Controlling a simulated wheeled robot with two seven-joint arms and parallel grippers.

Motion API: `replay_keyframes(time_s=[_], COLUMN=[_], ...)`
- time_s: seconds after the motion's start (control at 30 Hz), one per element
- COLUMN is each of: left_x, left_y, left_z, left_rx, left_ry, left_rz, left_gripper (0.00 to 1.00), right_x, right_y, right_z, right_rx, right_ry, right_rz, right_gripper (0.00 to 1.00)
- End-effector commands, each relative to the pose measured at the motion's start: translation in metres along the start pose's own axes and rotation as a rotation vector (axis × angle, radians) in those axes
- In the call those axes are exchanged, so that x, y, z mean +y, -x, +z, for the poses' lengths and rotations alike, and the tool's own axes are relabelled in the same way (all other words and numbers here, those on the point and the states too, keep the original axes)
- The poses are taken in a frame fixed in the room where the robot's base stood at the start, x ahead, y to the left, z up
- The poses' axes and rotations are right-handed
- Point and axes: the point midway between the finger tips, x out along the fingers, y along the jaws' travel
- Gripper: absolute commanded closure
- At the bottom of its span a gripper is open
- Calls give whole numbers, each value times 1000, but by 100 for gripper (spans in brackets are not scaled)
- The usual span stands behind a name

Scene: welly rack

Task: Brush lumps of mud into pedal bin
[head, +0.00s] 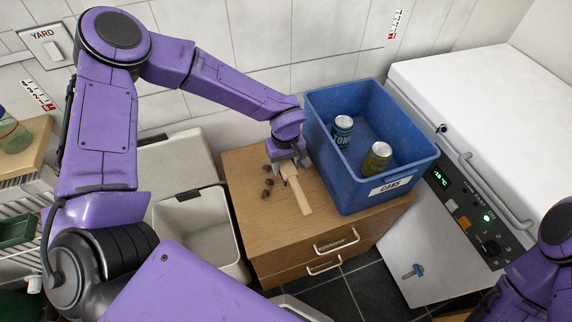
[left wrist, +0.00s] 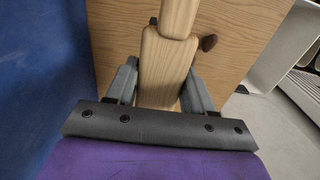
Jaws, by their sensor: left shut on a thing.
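A wooden brush (head: 297,191) is in my left gripper (head: 288,166), low over the wooden drawer unit, its pale handle pointing toward the unit's front. In the left wrist view the brush (left wrist: 166,65) sits between the two grey fingers; its bristles are hidden. Several small dark mud lumps (head: 268,182) lie on the unit top, just left of the gripper. One mud lump (left wrist: 208,42) shows beside the brush in the left wrist view. The pale pedal bin (head: 196,197) stands open left of the unit, its lid (head: 175,162) raised. My right gripper is out of view.
A blue crate (head: 374,183) labelled for cans, with two cans inside, stands on the drawer unit (head: 262,226) close right of my left gripper. A white chest freezer (head: 480,85) is further right. A wire rack (head: 20,185) stands at far left.

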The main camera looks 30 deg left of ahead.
Motion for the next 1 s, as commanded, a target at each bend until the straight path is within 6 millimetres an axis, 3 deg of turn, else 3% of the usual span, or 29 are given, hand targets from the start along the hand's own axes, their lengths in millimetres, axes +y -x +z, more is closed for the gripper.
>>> replay_keyframes(time_s=[0.03,0.2,0.4,1.0], left_x=[1,3,3,-4], left_y=[-14,-40,-57,-63], left_z=[0,-1,-1,0], left_rx=[0,-2,-2,-6], left_ry=[-3,-4,-3,-4], left_rz=[-2,-4,-4,-10], left_gripper=[84,84,84,84], right_x=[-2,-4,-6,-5], right_y=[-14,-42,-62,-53], right_z=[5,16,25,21], right_rx=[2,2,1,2], right_ry=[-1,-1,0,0], right_rz=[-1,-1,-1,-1], right_gripper=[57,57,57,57])
